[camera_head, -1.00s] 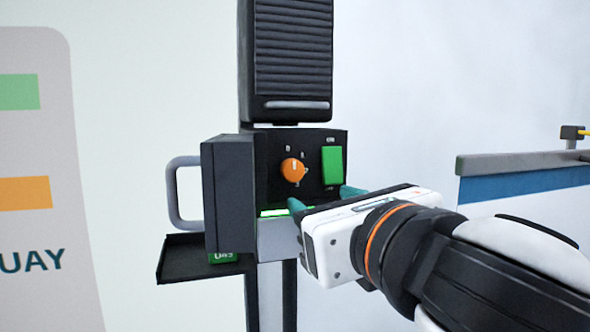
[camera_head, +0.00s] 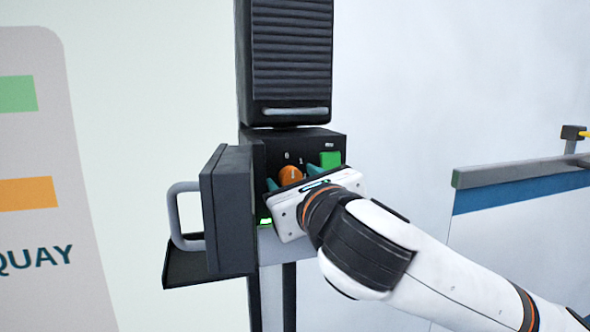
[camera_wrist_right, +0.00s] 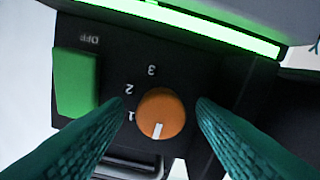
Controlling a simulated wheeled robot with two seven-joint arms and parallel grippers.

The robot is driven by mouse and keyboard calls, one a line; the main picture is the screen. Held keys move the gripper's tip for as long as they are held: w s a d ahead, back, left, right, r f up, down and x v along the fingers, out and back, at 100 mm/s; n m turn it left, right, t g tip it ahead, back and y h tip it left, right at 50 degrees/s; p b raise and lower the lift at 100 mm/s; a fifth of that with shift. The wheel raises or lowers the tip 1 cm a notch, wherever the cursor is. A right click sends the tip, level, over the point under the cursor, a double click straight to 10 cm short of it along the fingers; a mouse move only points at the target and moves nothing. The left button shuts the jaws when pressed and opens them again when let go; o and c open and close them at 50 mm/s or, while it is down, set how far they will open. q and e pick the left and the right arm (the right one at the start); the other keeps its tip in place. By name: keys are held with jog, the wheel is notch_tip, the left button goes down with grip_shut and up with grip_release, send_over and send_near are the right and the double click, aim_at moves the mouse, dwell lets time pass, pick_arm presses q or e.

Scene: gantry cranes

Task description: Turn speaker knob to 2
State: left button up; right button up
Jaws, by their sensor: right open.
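The orange speaker knob (camera_head: 289,175) is on the dark control panel (camera_head: 269,156) below the ribbed black speaker (camera_head: 291,60). In the right wrist view the knob (camera_wrist_right: 161,114) shows upside down; its white pointer mark aims at the bottom of the picture, away from the labels 1, 2 and 3. My right gripper (camera_head: 292,177) is open, with one green fingertip on each side of the knob. In the wrist view gaps show between the knob and both fingers of the gripper (camera_wrist_right: 161,102). My left gripper is not in view.
A green switch (camera_head: 330,160) is on the panel beside the knob, and a lit green strip (camera_wrist_right: 190,23) runs along the panel edge. The box door (camera_head: 229,210) with a grey handle (camera_head: 174,217) stands open at left. A blue-striped barrier (camera_head: 520,190) is at right.

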jog(key=shift+a, duration=0.1)
jog(key=shift+w, duration=0.1)
jog(key=c, duration=1)
jog(key=shift+m, duration=0.3)
jog(key=m+b, duration=0.2)
jog(key=m, duration=0.2)
jog(key=shift+m, duration=0.3)
jog(key=m+b, duration=0.1)
jog(key=m, duration=0.3)
jog(key=shift+m+b, duration=0.3)
jog(key=m+b, duration=0.2)
jog(key=m, duration=0.3)
jog(key=shift+m+b, duration=1.05)
jog(key=shift+m, duration=1.45)
